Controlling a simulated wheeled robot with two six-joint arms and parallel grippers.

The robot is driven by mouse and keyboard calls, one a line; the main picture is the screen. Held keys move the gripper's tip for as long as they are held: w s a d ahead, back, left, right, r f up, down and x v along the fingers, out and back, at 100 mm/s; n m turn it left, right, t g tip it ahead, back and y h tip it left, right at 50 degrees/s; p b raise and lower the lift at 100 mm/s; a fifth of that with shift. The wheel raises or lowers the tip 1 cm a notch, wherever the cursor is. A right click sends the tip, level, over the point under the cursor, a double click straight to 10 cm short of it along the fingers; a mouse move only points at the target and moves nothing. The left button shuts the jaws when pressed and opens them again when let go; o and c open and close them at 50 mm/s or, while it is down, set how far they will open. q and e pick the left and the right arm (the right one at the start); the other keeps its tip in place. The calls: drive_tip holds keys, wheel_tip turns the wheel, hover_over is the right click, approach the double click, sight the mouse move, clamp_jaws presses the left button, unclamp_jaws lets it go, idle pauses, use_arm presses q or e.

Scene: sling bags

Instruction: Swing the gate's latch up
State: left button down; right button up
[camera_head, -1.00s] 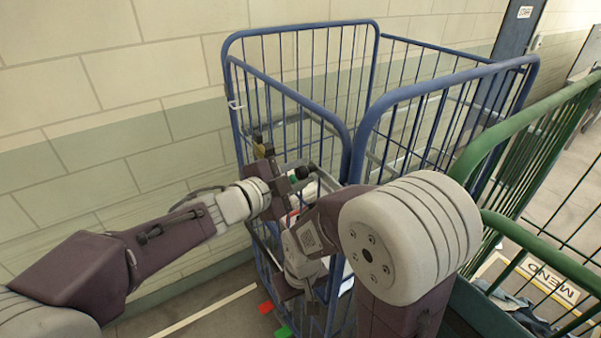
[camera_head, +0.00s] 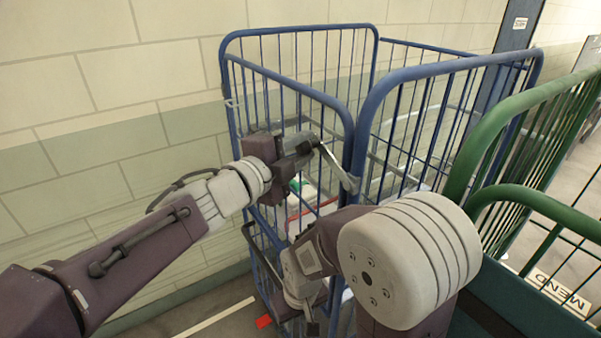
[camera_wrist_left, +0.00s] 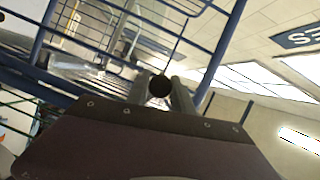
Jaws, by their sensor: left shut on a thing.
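The blue cage (camera_head: 364,105) has a gate with a grey bar latch (camera_head: 338,168) near its front corner post. The latch slants from my left gripper down right to that post. My left gripper (camera_head: 314,146) is shut on the latch's free end. In the left wrist view, a round black knob (camera_wrist_left: 160,86) shows between the gripper's fingers. My right arm bends down in front of the gate. Its gripper (camera_head: 311,308) is low by the bars, mostly hidden, and I cannot tell its jaw state.
A green cage (camera_head: 500,135) stands close on the right, with a MEND sign (camera_head: 562,294) by it. A pale tiled wall (camera_head: 90,110) runs behind on the left. White and red items (camera_head: 303,203) show through the blue bars. A red floor mark (camera_head: 263,321) lies below.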

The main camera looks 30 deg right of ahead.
sight(326, 126)
use_arm(q)
drive_tip(key=s+r+m+h+b, duration=0.1)
drive_tip(key=m+b, duration=0.1)
drive_tip(key=b, duration=0.1)
drive_tip(key=s+r+m+h+b, duration=0.1)
drive_tip(key=s+r+m+b, duration=0.1)
drive_tip(key=m+b, duration=0.1)
drive_tip(key=shift+d+r+t+b, duration=0.15)
drive_tip(key=shift+t+b, duration=0.15)
drive_tip(key=shift+b, duration=0.4)
drive_tip(key=s+m+b, duration=0.1)
drive_tip(key=m+b, duration=0.1)
drive_tip(key=s+r+m+h+b, duration=0.1)
drive_tip(key=m+b, duration=0.1)
drive_tip(key=s+r+m+h+b, duration=0.1)
drive_tip(key=s+m+b, duration=0.1)
drive_tip(key=shift+s+d+r, duration=0.1)
drive_tip(key=shift+d, duration=0.05)
drive_tip(key=shift+s+d+r+m+g+h+b, duration=0.1)
drive_tip(key=shift+s+r+m+g+h+b, duration=0.1)
drive_tip(key=shift+s+m+g+h+b, duration=0.4)
drive_tip(key=shift+s+r+m+g+h+b, duration=0.15)
drive_tip(key=shift+s+m+g+b, duration=0.15)
drive_tip(key=shift+s+m+b, duration=0.6)
drive_tip(key=shift+w+m, duration=0.3)
drive_tip(key=c, duration=1.1)
unclamp_jaws()
drive_tip(key=shift+s, duration=0.1)
